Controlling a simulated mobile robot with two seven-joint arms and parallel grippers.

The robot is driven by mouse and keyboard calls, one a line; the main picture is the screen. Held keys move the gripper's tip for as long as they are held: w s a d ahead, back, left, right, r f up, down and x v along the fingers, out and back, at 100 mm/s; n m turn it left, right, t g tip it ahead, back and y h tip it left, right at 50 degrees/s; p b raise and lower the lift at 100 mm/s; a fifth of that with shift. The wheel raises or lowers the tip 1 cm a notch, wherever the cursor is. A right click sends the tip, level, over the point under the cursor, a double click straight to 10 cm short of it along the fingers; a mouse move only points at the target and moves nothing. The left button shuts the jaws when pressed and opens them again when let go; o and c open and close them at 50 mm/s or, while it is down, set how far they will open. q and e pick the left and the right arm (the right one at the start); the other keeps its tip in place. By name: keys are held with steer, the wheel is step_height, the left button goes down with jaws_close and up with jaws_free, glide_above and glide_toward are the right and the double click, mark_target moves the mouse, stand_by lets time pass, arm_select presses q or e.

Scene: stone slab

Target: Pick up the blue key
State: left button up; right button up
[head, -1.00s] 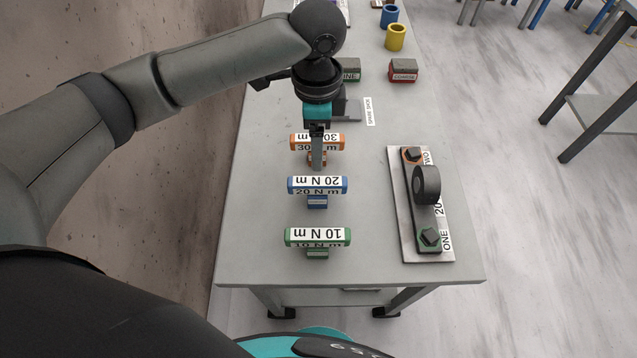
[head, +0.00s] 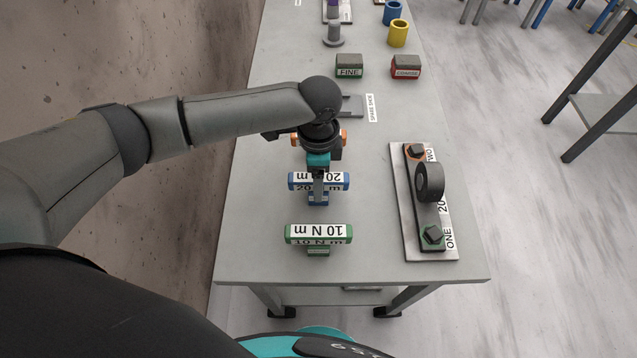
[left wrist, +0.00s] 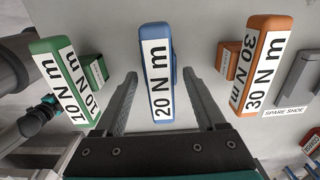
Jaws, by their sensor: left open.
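The blue key (head: 335,181), labelled 20 N m, stands on the grey table between the green and orange keys. My left gripper (head: 318,200) is over it in the head view, hiding part of its middle. In the left wrist view the blue key (left wrist: 159,72) lies between the two spread fingers of my left gripper (left wrist: 160,76), with a visible gap on each side. The gripper is open and empty. My right gripper does not show.
The green 10 N m key (head: 318,234) stands nearer, and the orange 30 N m key (head: 344,137) farther back, partly hidden by my arm. A plate with two bolts (head: 429,200) lies to the right. Fine (head: 349,67) and coarse (head: 405,68) blocks stand behind.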

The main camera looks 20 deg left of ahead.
arm_select(q)
steer(key=shift+f, duration=0.2)
stand_by(0.7)
jaws_close()
stand_by(0.5)
